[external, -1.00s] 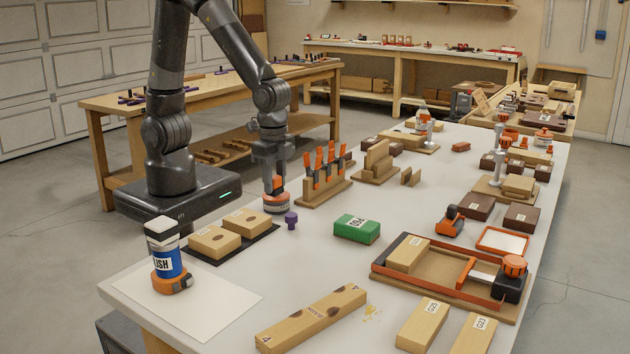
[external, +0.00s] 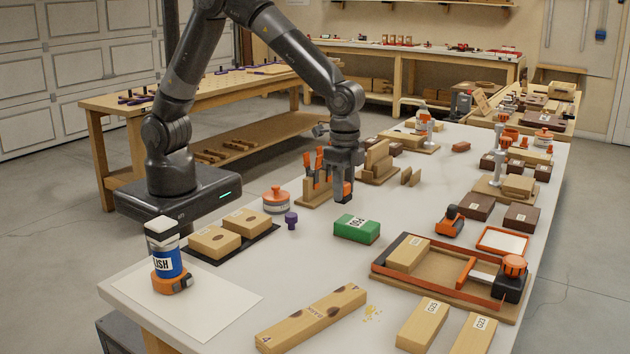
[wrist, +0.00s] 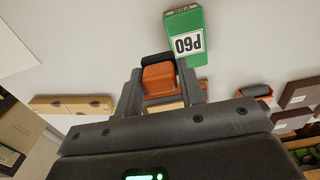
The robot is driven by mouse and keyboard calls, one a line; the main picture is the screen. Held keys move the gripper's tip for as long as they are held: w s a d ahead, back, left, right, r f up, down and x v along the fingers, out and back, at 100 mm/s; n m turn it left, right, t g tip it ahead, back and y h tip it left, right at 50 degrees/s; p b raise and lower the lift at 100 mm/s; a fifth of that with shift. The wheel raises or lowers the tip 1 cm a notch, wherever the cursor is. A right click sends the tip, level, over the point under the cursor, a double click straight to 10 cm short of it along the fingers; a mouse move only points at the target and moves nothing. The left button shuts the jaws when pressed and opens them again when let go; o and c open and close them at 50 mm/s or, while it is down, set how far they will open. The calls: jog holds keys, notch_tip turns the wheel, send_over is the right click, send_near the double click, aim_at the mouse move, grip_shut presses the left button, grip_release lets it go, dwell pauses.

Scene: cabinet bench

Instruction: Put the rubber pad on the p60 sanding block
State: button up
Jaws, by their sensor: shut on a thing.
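The P60 sanding block (external: 357,229) is green with a white label. It lies on the bench, in front and to the right of my gripper in the external view. It also shows in the wrist view (wrist: 182,21), just beyond my fingertips. My gripper (external: 343,192) points down above the bench, shut on a small orange block with a dark edge, which I take to be the rubber pad (wrist: 158,78). In the wrist view the pad sits between the two fingers. It is apart from the sanding block, and the fingers partly hide it.
A rack (external: 314,194) of orange-handled tools stands just left of my gripper. An orange-lidded tin (external: 275,199) and a purple knob (external: 291,221) are further left. An orange-edged jig (external: 405,287) lies front right. A long wooden piece (external: 312,318) lies in front. Bare bench surrounds the green block.

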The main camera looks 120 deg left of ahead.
jog(key=a+f, duration=0.1)
jog(key=w+a+f, duration=0.1)
jog(key=a, duration=0.1)
jog(key=a+f, duration=0.1)
jog(key=shift+w+a, duration=0.25)
jog(key=shift+w, duration=0.05)
jog(key=shift+f, duration=1.95)
jog(key=shift+f, duration=0.1)
jog(key=o, duration=1)
